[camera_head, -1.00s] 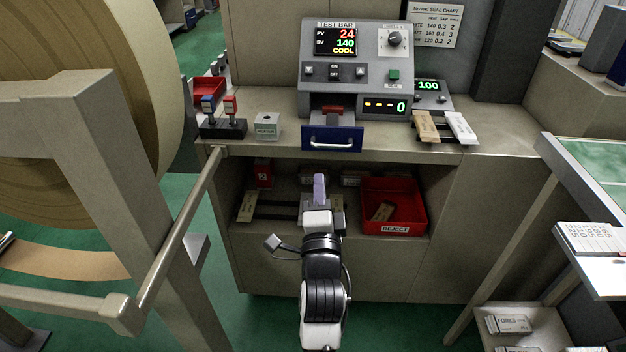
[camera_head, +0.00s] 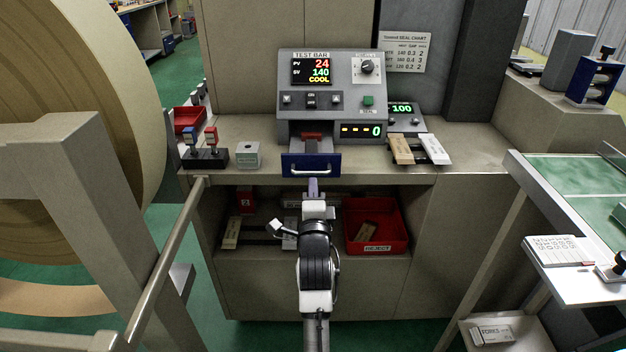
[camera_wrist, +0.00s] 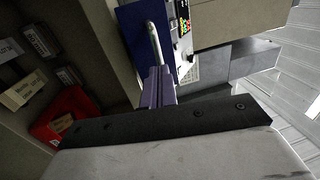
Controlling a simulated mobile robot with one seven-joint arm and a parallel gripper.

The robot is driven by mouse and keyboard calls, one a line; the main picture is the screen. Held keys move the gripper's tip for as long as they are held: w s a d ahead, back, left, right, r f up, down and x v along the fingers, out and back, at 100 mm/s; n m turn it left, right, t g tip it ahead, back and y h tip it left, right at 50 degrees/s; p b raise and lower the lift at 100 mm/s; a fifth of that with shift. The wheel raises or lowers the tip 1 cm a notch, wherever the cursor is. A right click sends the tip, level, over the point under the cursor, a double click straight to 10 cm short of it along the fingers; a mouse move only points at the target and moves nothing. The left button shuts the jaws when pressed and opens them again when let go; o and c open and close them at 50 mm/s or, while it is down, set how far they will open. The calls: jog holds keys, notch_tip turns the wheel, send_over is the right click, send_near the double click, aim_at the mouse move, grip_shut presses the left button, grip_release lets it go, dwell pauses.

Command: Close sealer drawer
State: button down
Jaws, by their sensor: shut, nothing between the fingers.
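The sealer (camera_head: 330,75) is a grey console on the counter, with a lit display reading TEST BAR, PV 24, SV 140, COOL. Its drawer (camera_head: 293,165) has a dark blue front and a silver handle (camera_head: 311,172). The drawer stands pulled out toward me, with a gap behind its front. My gripper (camera_head: 313,186) is shut and empty, just below the drawer front in the head view. In the wrist view the fingers (camera_wrist: 157,85) point at the blue drawer front (camera_wrist: 138,45) and its handle (camera_wrist: 153,42). I cannot tell whether they touch it.
A red reject bin (camera_head: 378,243) sits on the shelf below the counter. A stamp rack (camera_head: 205,158) and a small pale box (camera_head: 248,155) stand left of the drawer. A slanted bar (camera_head: 165,260) runs at left.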

jog(key=shift+w+r, duration=0.15)
jog(key=shift+w, duration=0.7)
